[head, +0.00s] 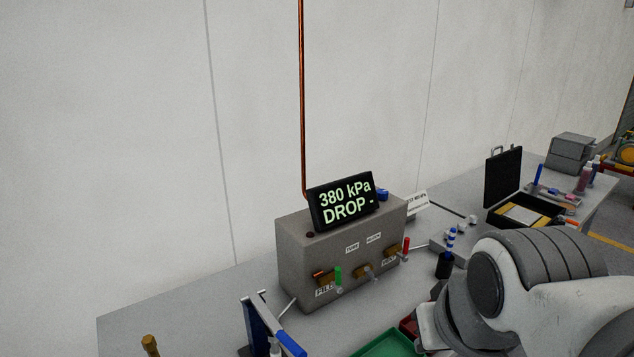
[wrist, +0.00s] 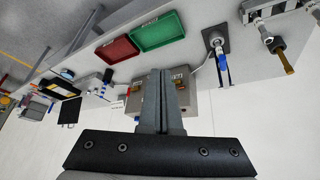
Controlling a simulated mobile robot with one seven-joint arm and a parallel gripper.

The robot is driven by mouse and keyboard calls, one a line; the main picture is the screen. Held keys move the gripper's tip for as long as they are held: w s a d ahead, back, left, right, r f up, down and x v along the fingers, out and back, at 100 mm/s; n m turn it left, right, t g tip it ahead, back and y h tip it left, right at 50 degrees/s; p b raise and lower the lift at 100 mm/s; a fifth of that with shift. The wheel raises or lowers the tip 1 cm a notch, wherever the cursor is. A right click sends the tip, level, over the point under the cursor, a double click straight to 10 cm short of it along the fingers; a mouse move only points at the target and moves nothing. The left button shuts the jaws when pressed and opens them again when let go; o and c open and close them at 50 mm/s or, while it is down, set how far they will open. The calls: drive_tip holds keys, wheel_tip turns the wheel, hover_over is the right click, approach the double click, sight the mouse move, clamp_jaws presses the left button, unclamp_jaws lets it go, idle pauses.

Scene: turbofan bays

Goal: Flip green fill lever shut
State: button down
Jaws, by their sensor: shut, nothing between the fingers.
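The grey test box (head: 322,251) stands on the bench in the head view. A dark display (head: 343,201) on top reads "380 kPa DROP -". The green fill lever (head: 338,277) sticks up at the left of the front face, beside a white label. A red lever (head: 406,245) stands up at the right end, and a grey handle (head: 370,269) lies between them. In the wrist view my gripper (wrist: 163,73) is shut and empty, its fingers covering part of the box (wrist: 190,105). I cannot make out the green lever there. The fingers are outside the head view.
A red tray (wrist: 117,50) and a green tray (wrist: 158,32) lie on the bench near the box. A blue-handled fixture (head: 262,326) stands front left. A striped blue-white tool (head: 451,240) and an open black case (head: 503,180) are to the right. My arm covers the lower right.

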drive_tip(key=w+a+f+n+h+b, duration=0.1)
drive_tip(key=w+a+f+n+b, duration=0.2)
drive_tip(key=w, duration=0.4)
drive_tip(key=w+a+f+n+b, duration=0.1)
drive_tip(key=w+f+b, duration=0.2)
drive_tip(key=w+b, duration=0.3)
drive_tip(key=n+t+b, duration=0.2)
drive_tip(key=n+b, duration=0.1)
drive_tip(key=b, duration=0.1)
approach(338, 276)
drive_tip(key=s+a, duration=0.4)
drive_tip(key=s, duration=0.1)
drive_tip(key=w+d+f, duration=0.3)
drive_tip(key=w+f, duration=0.3)
drive_tip(key=w, duration=0.3)
drive_tip(key=shift+d+f, duration=0.15)
drive_tip(key=shift+d, duration=0.05)
